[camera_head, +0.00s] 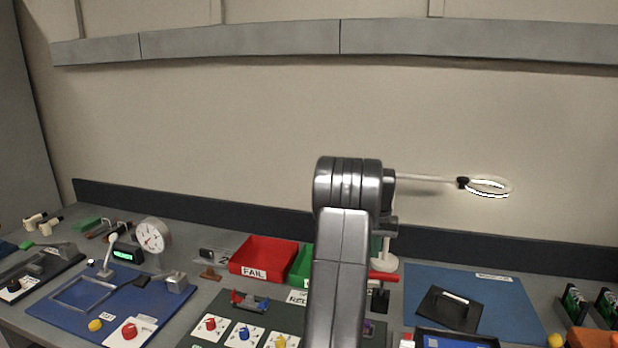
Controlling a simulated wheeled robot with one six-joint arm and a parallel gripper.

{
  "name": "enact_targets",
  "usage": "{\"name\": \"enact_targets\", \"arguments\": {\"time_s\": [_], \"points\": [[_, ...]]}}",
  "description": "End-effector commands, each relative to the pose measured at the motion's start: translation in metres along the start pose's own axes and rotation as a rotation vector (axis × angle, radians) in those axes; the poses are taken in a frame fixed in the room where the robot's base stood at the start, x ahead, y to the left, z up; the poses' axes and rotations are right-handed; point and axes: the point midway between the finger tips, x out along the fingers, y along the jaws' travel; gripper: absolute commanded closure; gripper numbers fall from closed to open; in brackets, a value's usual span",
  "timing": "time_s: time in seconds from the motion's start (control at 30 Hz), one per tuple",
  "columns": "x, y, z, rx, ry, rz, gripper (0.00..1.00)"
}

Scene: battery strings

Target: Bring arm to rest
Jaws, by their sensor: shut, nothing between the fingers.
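My arm (341,250) rises from the bottom middle of the head view to a thick grey joint (347,186) in front of the wall. Small dark parts of my arm show at the right side of this joint. The fingers of my gripper cannot be made out; they seem hidden behind my own arm. Nothing held by the arm can be seen.
A ring lamp (487,187) on a thin pole reaches right, just behind the arm joint. A red FAIL bin (264,257) and a partly hidden green bin (301,265) stand left of my arm. Blue mats (417,275) (60,311) carry tools and fixtures.

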Motion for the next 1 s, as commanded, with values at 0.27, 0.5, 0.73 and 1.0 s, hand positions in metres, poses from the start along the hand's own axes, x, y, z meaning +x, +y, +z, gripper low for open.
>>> {"name": "enact_targets", "arguments": {"time_s": [0.27,0.5,0.73,1.0], "points": [[-0.033,0.000,0.000,0.000,-0.002,0.000,1.00],[-0.052,0.000,0.000,0.000,-0.002,0.000,1.00],[-0.055,0.000,0.000,0.000,-0.002,0.000,1.00],[-0.056,0.000,0.000,0.000,-0.001,0.000,1.00]]}}
